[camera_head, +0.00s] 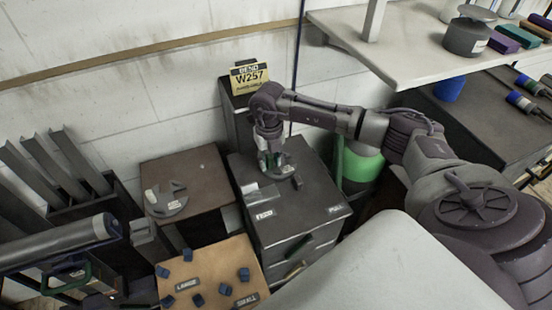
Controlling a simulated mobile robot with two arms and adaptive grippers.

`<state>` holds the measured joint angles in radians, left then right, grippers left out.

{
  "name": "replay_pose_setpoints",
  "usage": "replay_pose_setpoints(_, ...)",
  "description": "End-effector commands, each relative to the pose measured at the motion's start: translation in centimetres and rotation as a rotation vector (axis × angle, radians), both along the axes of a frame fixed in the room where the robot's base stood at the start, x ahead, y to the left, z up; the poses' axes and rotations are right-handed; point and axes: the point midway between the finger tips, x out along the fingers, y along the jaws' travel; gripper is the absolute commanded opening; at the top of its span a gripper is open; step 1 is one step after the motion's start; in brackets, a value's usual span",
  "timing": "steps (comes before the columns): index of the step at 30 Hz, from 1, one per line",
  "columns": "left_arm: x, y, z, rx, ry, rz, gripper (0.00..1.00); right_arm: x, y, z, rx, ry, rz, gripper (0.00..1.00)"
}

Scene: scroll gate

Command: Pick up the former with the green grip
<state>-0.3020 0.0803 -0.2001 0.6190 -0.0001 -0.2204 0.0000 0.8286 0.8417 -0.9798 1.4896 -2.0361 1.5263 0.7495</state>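My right gripper (270,148) reaches in from the right and points down over the dark cabinet top (312,192). A grey former with a bit of green (263,163) shows at its fingertips, at or just above the cabinet top. The fingers hide most of the grip, and I cannot tell whether they are closed on it. Another grey, disc-like former (166,198) lies on the brown table to the left; I see no green on it. I cannot make out my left gripper.
A wooden board (214,273) with several blue pieces lies in front. A shelf (400,45) overhangs at upper right.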

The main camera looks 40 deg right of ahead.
Motion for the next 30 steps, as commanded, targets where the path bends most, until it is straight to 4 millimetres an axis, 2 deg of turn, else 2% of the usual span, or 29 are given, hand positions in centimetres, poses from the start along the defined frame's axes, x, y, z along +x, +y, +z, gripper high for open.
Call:
replay_pose_setpoints(1,0.0,0.0,0.0,0.0,0.0,0.0,0.4,0.0,0.0,0.0,0.0,0.0,0.0,0.2)
replay_pose_setpoints(5,0.0,0.0,0.0,0.0,0.0,0.0,0.4,0.0,0.0,0.0,0.0,0.0,0.0,0.0)
replay_pose_setpoints(22,0.2,0.0,-0.1,0.0,-0.002,0.0,0.4,0.2,0.0,0.6,0.001,-0.005,-0.001,0.0)
replay_pose_setpoints(26,0.2,0.0,-0.6,-0.001,-0.003,0.0,0.4,0.2,0.0,2.2,0.0,-0.008,0.0,0.0)
replay_pose_setpoints(30,0.3,0.0,-1.4,-0.001,-0.004,0.0,0.4,0.2,-0.1,4.9,0.0,-0.009,0.0,0.0)
